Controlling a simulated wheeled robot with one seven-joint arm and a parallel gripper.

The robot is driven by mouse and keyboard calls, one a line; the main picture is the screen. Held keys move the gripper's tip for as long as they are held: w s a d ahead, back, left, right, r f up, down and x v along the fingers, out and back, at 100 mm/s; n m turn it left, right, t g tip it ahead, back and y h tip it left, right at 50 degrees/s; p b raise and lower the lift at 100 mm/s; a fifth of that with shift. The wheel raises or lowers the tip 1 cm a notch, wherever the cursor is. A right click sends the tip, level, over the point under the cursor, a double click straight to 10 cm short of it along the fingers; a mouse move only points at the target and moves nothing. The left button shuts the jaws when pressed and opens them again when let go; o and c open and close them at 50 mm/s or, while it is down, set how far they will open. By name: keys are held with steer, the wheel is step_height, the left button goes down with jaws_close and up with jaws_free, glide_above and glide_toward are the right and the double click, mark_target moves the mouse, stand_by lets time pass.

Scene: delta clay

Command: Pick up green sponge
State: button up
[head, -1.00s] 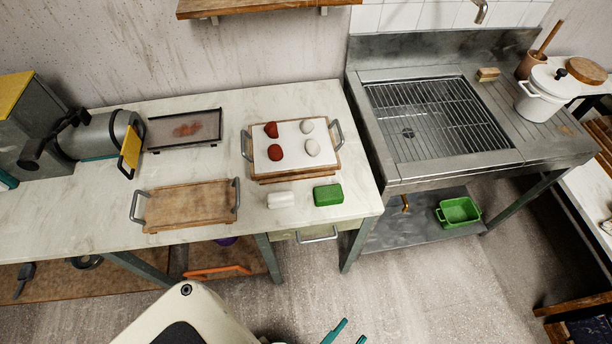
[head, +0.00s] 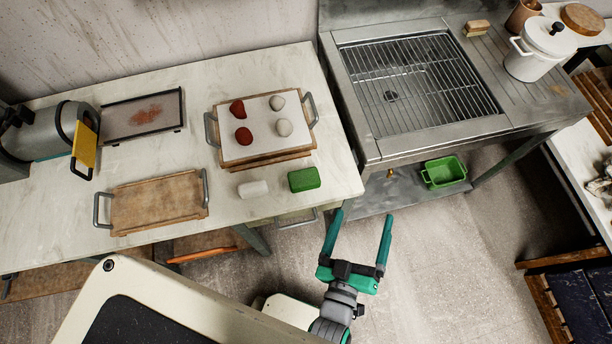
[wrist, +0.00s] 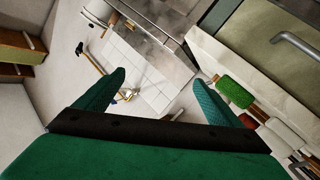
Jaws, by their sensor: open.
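The green sponge (head: 304,179) lies on the pale worktop near its front right corner, just right of a white block (head: 253,188). My gripper (head: 362,214) is open and empty, with two green fingers spread. It is off the front edge of the worktop, right of and below the sponge in the head view, not touching it. In the wrist view, a green block that looks like the sponge (wrist: 236,92) shows to the right, beyond the right fingertip. My open fingers (wrist: 160,84) show there too, with nothing between them.
A tray (head: 263,152) with red and white lumps stands behind the sponge. An empty wooden tray (head: 157,201) lies to the left. A green basin (head: 443,172) sits on the shelf beneath. The floor around my gripper is clear.

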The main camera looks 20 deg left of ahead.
steer(key=w+d+r+n+t+h, duration=0.2)
steer(key=w+d+r, duration=0.1)
steer(key=w+r, duration=0.55)
steer(key=w+d+r+n+t+h, duration=0.2)
steer(key=w+d+r+n+h, duration=0.1)
steer(key=w+r, duration=0.6)
steer(key=w+d+r+m+g+h, duration=0.1)
steer(key=w+d+r+m+h, duration=0.15)
steer(key=r+h, duration=0.2)
steer(key=w+d+r+m+g+h, duration=0.1)
steer(key=w+d+r+m+h, duration=0.1)
steer(key=w+d+r+h, duration=0.3)
steer(key=g+y, duration=1.4)
steer(key=g, duration=0.5)
glide_above(304, 177)
step_height(304, 177, down, 26)
steer(key=shift+s+d+r, duration=0.1)
steer(key=shift+f, duration=3.25)
